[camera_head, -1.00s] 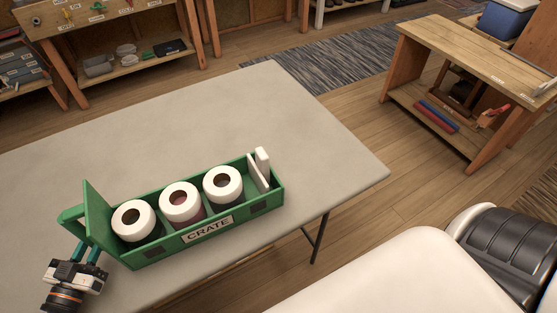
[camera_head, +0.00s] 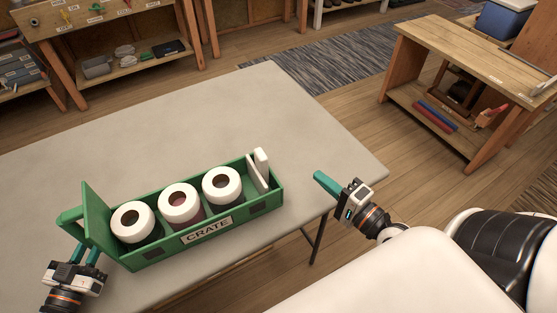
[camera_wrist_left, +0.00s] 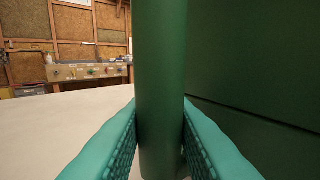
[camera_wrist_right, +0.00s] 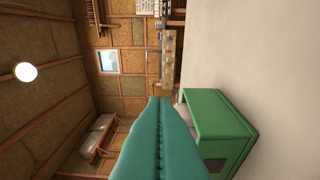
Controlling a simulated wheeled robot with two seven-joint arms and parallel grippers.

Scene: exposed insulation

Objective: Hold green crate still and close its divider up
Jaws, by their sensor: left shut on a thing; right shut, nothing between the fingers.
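The green crate (camera_head: 208,236) stands on the grey table and holds three white-topped rolls, the middle one (camera_head: 180,203) among them. A white divider (camera_head: 258,170) stands in its right end, tilted slightly. My left gripper (camera_head: 78,252) is at the crate's left end. In the left wrist view its teal fingers are closed around a green upright bar, the crate's handle (camera_wrist_left: 160,90). My right gripper (camera_head: 318,177) is shut and empty, to the right of the crate and apart from it. In the right wrist view its fingers (camera_wrist_right: 158,105) touch each other, with the crate's end (camera_wrist_right: 215,125) beyond.
The grey table (camera_head: 255,105) is bare behind the crate and to its right. A wooden workbench (camera_head: 470,60) stands across the floor at the right, and a striped rug (camera_head: 345,70) lies behind the table.

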